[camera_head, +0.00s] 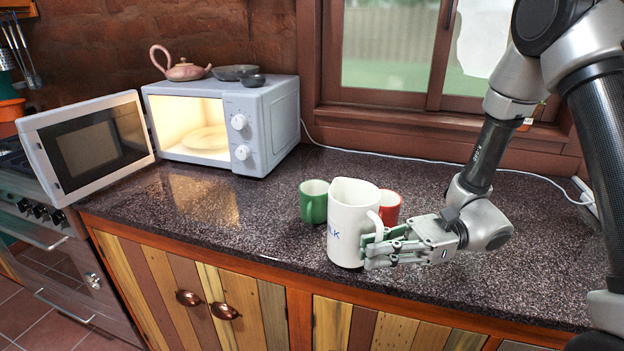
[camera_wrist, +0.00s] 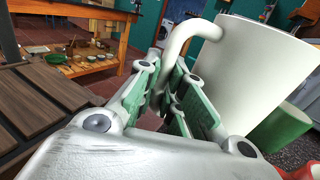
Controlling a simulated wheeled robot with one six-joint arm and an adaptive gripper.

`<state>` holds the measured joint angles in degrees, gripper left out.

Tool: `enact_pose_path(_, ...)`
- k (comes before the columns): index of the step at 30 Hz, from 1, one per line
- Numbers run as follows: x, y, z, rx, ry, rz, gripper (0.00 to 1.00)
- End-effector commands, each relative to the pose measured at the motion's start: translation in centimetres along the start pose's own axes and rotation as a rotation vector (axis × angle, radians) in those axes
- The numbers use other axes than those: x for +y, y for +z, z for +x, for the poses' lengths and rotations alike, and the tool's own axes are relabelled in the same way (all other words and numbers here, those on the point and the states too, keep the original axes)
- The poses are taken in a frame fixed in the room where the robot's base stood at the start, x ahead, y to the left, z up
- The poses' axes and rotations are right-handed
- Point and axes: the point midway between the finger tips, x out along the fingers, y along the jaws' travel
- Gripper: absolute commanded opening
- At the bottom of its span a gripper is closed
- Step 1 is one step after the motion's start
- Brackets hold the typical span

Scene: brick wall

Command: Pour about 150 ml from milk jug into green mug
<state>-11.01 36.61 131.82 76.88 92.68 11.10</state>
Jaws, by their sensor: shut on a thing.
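The white milk jug (camera_head: 350,218) is upright near the front edge of the counter, with part of its lettering showing. It also fills the right of the wrist view (camera_wrist: 262,70). My gripper (camera_head: 374,246) is shut on the jug's handle (camera_wrist: 176,42), on the jug's right side in the head view. The green mug (camera_head: 313,203) stands just behind and left of the jug, upright. It shows low at the right in the wrist view (camera_wrist: 281,128). I cannot tell whether the jug's base touches the counter. The jug's contents are hidden.
A red mug (camera_head: 390,207) stands behind the jug, partly hidden by it. A microwave (camera_head: 270,125) with its door (camera_head: 90,146) open stands at the left, with a teapot (camera_head: 181,69) on top. The counter (camera_head: 240,220) left of the mugs is clear. A white cable runs along the back.

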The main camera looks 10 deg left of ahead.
Motion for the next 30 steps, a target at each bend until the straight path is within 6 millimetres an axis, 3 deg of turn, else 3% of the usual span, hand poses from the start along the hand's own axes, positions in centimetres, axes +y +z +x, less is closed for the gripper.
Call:
enact_pose_path(17, -0.1, 0.5, -0.1, 0.007, 0.0, 0.032, 0.0)
enact_pose_path(30, -1.4, 3.0, 0.2, 0.055, -0.001, 0.262, 0.0)
